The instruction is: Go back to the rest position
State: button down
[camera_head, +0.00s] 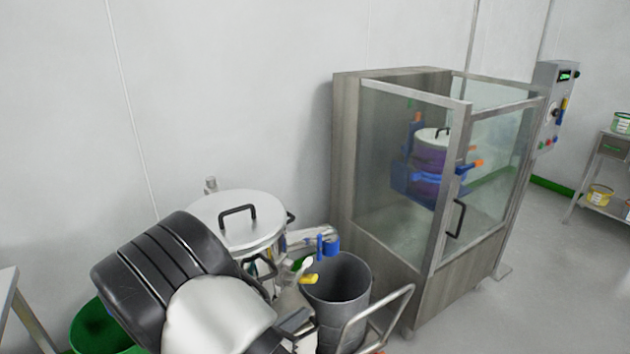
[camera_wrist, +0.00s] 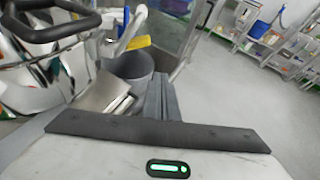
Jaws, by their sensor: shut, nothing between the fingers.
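My gripper (camera_wrist: 162,98) shows in the wrist view, its dark fingers together and empty. It points out over the floor beside a grey bin. In the head view my black and white arm fills the lower left, and I cannot make out the fingertips clearly there.
A lidded steel vessel (camera_head: 238,222) stands behind my arm. The open grey bin (camera_head: 337,282) is close to its right, with a metal push handle (camera_head: 385,318) in front. A glass-walled cabinet (camera_head: 400,225) holds a purple drum (camera_head: 429,158). A green bin (camera_head: 97,330) is lower left.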

jog(key=s+d+r+m+g+y, duration=0.2)
jog(key=s+d+r+m+g, duration=0.4)
jog(key=d+r+m, duration=0.45)
jog(key=s+d+r+m+g+y, duration=0.1)
jog(key=s+d+r+m+g, duration=0.2)
jog(key=s+d+r+m, duration=0.65)
jog(key=s+a+r+m+t+y, duration=0.1)
jog(key=s+r+m+t+y, duration=0.2)
jog(key=s+r+m+y, duration=0.5)
notch_tip(320, 180, up, 15)
jog(key=w+m+h+p, duration=0.1)
jog(key=m+h+p, duration=0.1)
jog(key=p, duration=1.2)
jog(key=shift+w+a+r+m+h, duration=0.2)
jog(key=shift+w+m+h, duration=0.1)
jog(key=shift+h, duration=0.4)
jog(key=c, duration=2.5)
grip_release()
jog(key=shift+f, duration=0.1)
